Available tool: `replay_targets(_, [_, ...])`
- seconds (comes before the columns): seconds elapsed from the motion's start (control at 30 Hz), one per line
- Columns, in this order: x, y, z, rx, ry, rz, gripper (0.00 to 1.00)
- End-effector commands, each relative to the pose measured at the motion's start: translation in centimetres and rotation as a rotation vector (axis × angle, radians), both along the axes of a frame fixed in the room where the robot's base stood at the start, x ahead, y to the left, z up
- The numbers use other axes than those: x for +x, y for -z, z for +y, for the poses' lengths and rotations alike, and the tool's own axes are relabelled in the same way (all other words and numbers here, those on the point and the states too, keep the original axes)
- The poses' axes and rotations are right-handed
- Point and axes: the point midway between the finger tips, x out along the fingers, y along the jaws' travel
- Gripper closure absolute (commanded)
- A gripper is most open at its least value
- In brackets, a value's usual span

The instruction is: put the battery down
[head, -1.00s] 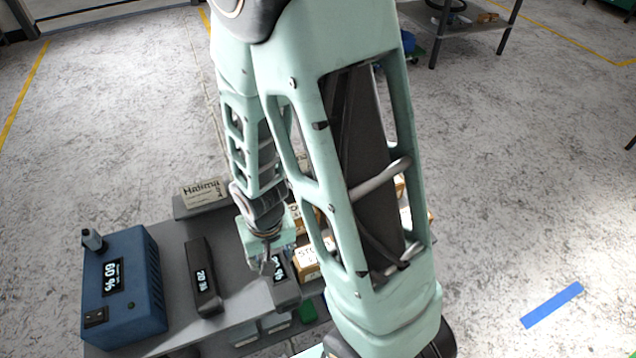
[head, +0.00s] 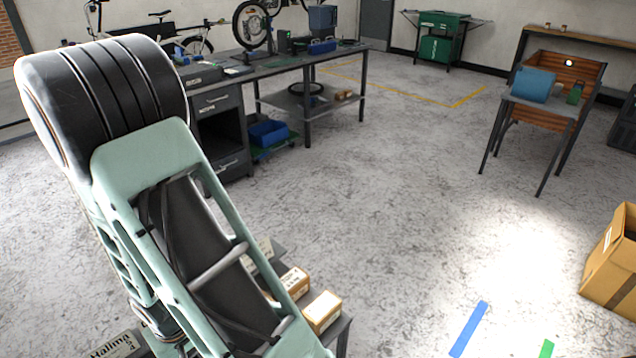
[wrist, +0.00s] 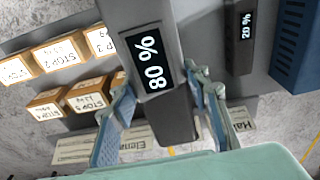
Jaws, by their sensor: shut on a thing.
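The battery (wrist: 173,118), dark grey with a display reading 80 %, is between the fingers of my gripper (wrist: 165,95) in the wrist view. My gripper is shut on it, one blue-grey finger on each side. The battery looks much larger than a second battery (wrist: 234,58) reading 20 %, which lies on the grey tabletop at the upper right. Whether the held battery touches anything below is hidden. In the head view my arm covers the left side, and neither my gripper nor the held battery shows.
Boxes marked STOP (wrist: 60,52) and name plates, Elena (wrist: 140,150) and Halima (wrist: 241,122), surround the battery. A blue unit (wrist: 298,45) stands upper right. In the head view, a workbench (head: 300,66), a small table (head: 545,105) and a carton (head: 612,262) border open floor.

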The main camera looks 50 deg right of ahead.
Motion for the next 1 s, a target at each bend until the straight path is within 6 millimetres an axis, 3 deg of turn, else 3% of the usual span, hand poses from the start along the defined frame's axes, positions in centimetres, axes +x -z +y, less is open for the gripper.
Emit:
replay_targets(0.03, [0.4,-1.2,-0.2,0.000,0.000,-0.002,1.00])
replay_targets(0.5, [2.4,-5.0,-1.7,0.002,-0.009,-0.003,1.00])
replay_targets(1.0, [3.5,-6.5,-2.6,0.003,-0.015,-0.004,1.00])
